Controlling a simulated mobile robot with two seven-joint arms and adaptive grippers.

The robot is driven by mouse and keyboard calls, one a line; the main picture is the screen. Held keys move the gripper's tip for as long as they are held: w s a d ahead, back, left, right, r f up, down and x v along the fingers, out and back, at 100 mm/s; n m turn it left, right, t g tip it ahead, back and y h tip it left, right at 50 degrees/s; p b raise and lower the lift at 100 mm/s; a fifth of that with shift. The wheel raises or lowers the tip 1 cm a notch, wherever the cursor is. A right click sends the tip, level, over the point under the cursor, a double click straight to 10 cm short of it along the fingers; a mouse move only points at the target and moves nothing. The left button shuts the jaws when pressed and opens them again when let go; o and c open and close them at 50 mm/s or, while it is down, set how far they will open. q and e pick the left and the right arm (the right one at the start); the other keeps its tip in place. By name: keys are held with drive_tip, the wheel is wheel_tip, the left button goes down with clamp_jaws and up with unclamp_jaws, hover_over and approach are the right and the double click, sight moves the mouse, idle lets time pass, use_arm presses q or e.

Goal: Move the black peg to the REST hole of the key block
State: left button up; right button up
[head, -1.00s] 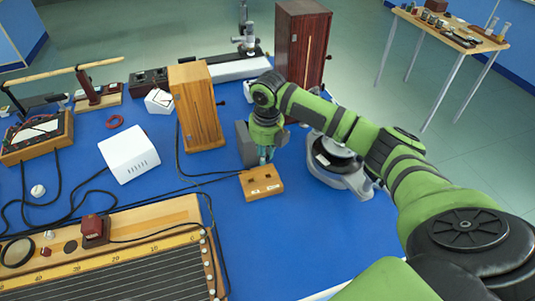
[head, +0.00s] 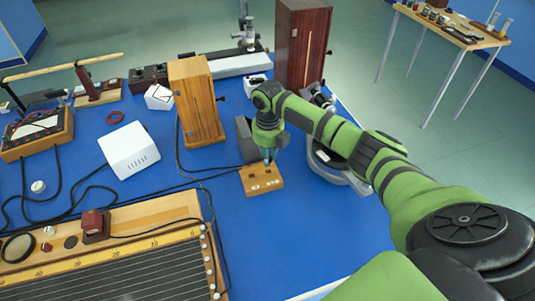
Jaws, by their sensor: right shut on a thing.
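The key block (head: 262,181) is a small wooden block with dark holes and pale markings on the blue bench top, near the middle of the head view. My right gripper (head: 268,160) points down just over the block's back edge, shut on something. The black peg cannot be made out; the fingers and the small scale hide it. The lettering on the block is too small to read. My left gripper is not in view.
A grey box (head: 246,141) stands close behind the key block. A wooden cabinet (head: 196,103) and white box (head: 129,150) stand to the left. A round instrument (head: 335,160) stands to the right under my arm. Bench top in front of the block is clear.

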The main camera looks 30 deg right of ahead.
drive_tip(key=shift+f+b, duration=1)
drive_tip(key=shift+f, duration=0.2)
drive_tip(key=shift+f+b, duration=0.55)
drive_tip(key=shift+f, duration=0.5)
drive_tip(key=o, duration=1)
drive_tip(key=shift+r, duration=0.25)
wheel_tip(320, 180, up, 12)
drive_tip(key=shift+s+f, duration=0.1)
drive_tip(key=shift+f, duration=0.1)
